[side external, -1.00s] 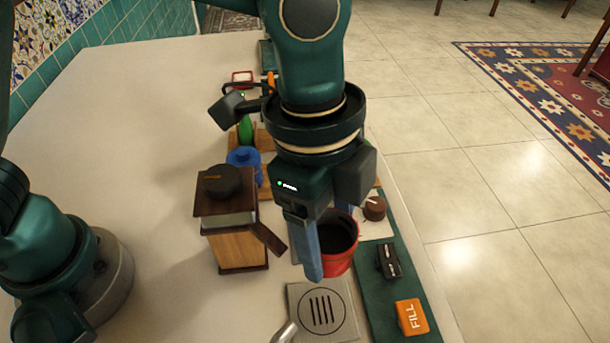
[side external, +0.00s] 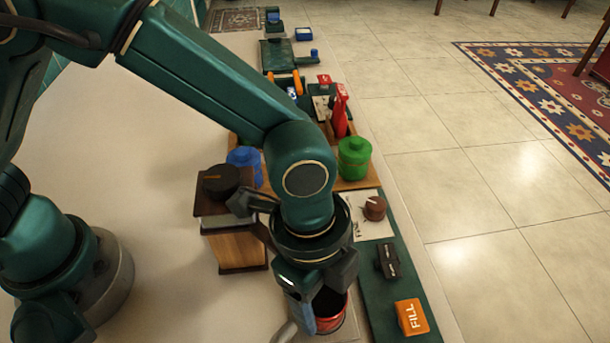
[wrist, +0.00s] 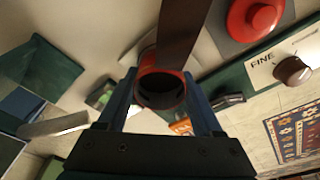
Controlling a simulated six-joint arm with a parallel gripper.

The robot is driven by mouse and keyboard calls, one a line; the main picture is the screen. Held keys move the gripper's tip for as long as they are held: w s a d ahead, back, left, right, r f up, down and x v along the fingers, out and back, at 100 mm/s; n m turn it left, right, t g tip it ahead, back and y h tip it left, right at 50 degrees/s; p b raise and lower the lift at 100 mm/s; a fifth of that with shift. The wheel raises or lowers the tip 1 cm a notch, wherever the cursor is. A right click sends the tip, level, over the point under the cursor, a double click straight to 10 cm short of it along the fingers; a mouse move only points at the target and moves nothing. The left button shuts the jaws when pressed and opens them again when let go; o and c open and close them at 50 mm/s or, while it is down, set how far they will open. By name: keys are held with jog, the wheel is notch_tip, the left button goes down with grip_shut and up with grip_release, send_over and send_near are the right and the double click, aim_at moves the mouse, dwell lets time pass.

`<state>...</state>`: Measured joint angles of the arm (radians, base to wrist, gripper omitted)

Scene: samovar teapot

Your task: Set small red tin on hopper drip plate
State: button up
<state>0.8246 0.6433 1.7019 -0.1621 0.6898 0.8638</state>
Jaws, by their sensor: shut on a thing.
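The small red tin (side external: 331,321) is open-topped with a dark inside. My gripper (side external: 318,315) is shut on it, with blue fingers on either side. In the wrist view the tin (wrist: 161,88) sits between the fingers of my gripper (wrist: 160,95), under the end of the brown hopper chute (wrist: 184,28). The wooden hopper (side external: 237,247) with its dark lid stands just left of my gripper. The grey drip plate (side external: 351,326) is mostly hidden behind the tin and gripper. I cannot tell whether the tin touches it.
A green panel on the right carries an orange FILL switch (side external: 411,316), a black rocker switch (side external: 388,261) and a brown knob (side external: 374,208). A green canister (side external: 354,158), a blue canister (side external: 244,159) and a red bottle (side external: 340,110) stand farther back. The left counter is clear.

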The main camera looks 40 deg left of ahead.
jog(key=o, duration=1.1)
jog(key=shift+f, duration=0.1)
